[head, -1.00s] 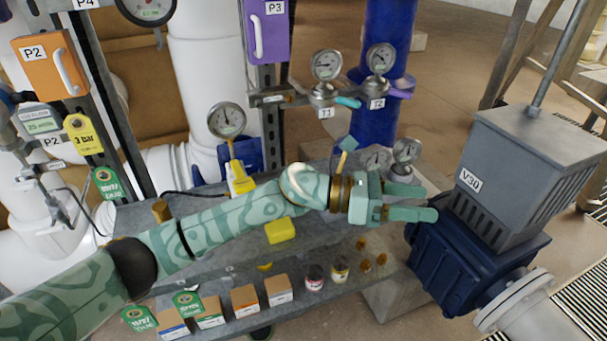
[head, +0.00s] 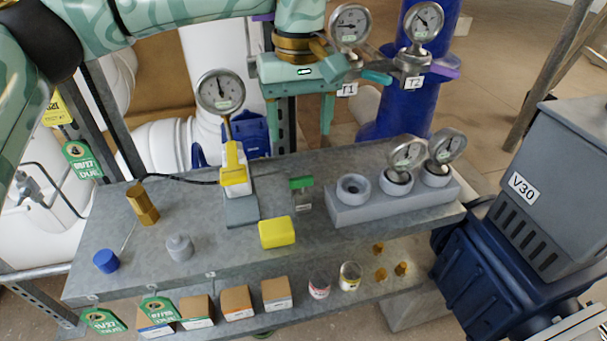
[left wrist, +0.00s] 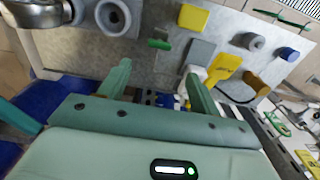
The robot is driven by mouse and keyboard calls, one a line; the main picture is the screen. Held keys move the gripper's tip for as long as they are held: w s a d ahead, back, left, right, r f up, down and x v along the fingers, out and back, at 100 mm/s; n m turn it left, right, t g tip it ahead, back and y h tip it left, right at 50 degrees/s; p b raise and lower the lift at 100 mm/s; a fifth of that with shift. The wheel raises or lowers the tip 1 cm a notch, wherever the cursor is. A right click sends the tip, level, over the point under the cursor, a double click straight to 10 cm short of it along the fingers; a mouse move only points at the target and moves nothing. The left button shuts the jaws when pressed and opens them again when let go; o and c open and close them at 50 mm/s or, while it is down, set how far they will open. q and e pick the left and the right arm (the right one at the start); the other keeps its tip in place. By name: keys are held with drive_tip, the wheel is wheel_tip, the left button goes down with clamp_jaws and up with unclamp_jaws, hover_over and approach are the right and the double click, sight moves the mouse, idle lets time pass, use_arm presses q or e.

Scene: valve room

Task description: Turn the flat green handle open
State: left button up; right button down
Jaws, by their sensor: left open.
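A flat green handle (head: 301,183) sits on a small grey body standing on the grey bench. In the left wrist view the green handle (left wrist: 158,44) lies just beyond the fingertips, roughly between them. My left gripper (head: 299,132) is open and empty. Its fingers point down, behind and above the green handle in the head view, and do not touch it. The left wrist view shows both fingers (left wrist: 157,75) spread apart. My right gripper is in neither view.
On the bench (head: 285,240), a yellow block (head: 277,232) lies left of the handle, and a grey stand (head: 350,209) with gauges is to its right. A yellow device with a gauge (head: 234,172) stands further left. Boxes and jars fill the lower shelf.

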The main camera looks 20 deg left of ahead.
sight(301, 178)
use_arm(q)
wheel_tip(301, 178, down, 11)
drive_tip(key=b, duration=0.3)
drive_tip(key=shift+r, duration=0.15)
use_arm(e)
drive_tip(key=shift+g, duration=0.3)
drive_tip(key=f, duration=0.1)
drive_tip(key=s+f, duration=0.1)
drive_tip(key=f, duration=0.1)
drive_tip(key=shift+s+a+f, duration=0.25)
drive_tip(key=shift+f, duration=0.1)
use_arm(q)
drive_tip(key=c, duration=1)
